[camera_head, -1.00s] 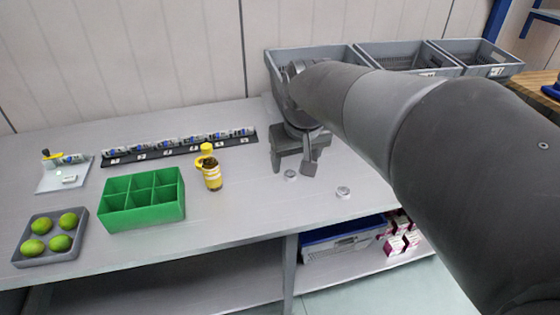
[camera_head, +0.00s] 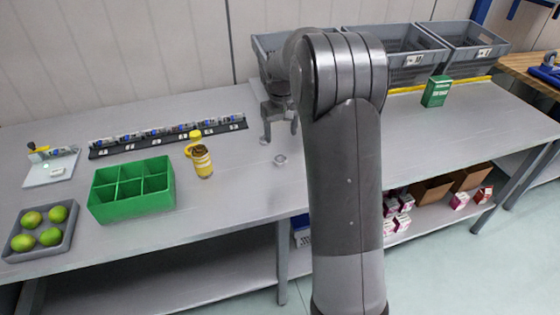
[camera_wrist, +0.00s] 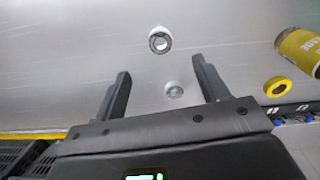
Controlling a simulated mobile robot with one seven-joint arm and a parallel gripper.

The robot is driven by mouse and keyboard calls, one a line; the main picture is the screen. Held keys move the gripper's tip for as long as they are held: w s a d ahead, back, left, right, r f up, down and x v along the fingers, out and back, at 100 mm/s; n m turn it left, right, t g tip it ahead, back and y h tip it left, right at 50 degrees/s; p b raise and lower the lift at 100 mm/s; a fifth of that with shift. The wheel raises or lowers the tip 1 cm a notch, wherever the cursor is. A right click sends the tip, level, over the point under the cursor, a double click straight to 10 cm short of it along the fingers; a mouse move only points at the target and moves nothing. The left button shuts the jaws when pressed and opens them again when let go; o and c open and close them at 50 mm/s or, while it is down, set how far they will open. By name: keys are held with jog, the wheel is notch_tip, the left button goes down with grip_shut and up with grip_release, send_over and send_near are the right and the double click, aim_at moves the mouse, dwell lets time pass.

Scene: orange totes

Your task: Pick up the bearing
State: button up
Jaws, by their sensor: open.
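Two small silvery rings lie apart on the grey table; the task's bearing is one of them, I cannot tell which. The nearer ring (camera_head: 280,160) has a dark centre and shows beyond my fingertips in the wrist view (camera_wrist: 159,41). The farther ring (camera_head: 264,140) shows between my fingers in the wrist view (camera_wrist: 174,90), blurred and pale. My gripper (camera_head: 280,138) is open and empty, pointing down close to both rings. It also shows in the wrist view (camera_wrist: 161,68). My arm covers the table to the right of the rings.
A yellow bottle (camera_head: 202,162) and a green divided box (camera_head: 132,204) stand left of the rings. A dark rack of small items (camera_head: 170,143) lies behind. Grey crates (camera_head: 405,62) line the back right. A green carton (camera_head: 436,92) stands at right. Table around the rings is clear.

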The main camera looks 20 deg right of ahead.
aim_at(281, 160)
jog(key=f, duration=1.1)
jog(key=shift+w, duration=0.25)
jog(key=shift+c, duration=0.2)
jog(key=c, duration=1.1)
